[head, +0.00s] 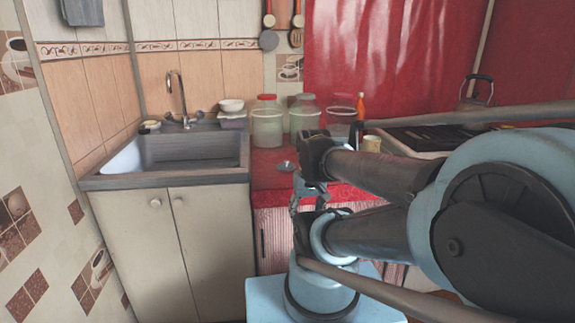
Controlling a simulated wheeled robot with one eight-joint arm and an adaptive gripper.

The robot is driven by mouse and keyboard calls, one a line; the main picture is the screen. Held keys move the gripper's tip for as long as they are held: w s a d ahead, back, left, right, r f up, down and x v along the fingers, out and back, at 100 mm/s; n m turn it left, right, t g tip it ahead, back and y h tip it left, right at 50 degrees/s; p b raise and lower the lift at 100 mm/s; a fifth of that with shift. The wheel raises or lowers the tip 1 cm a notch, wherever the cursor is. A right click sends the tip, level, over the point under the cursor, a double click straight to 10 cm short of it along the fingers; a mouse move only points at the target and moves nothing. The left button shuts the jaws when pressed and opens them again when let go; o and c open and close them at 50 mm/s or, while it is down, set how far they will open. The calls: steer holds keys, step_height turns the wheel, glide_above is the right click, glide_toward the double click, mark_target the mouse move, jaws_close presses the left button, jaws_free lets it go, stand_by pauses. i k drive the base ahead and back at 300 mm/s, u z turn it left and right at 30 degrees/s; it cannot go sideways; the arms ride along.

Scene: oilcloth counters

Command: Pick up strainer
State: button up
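A small grey metal item (286,166), which looks like the strainer, lies on the red-covered counter (264,180) near its front edge. It is too small in the head view to make out its bowl or handle clearly. My gripper (306,197) is just right of it and a little lower in the picture, in front of the counter. A gap shows between the grey item and my gripper in the picture. The fingers are small and partly mixed with my arm links, so their opening is unclear.
Several glass jars (267,125) stand at the back of the red counter, with an orange bottle (361,106) and a cream cup (372,144) to the right. A sink (190,150) is on the left. Utensils (268,39) hang on the wall. A stove (430,139) is at right.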

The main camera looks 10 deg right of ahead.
mark_target(286, 167)
steer(key=i, duration=0.35)
steer(key=u, duration=1.8)
steer(key=k, duration=0.75)
steer(key=z, duration=2.3)
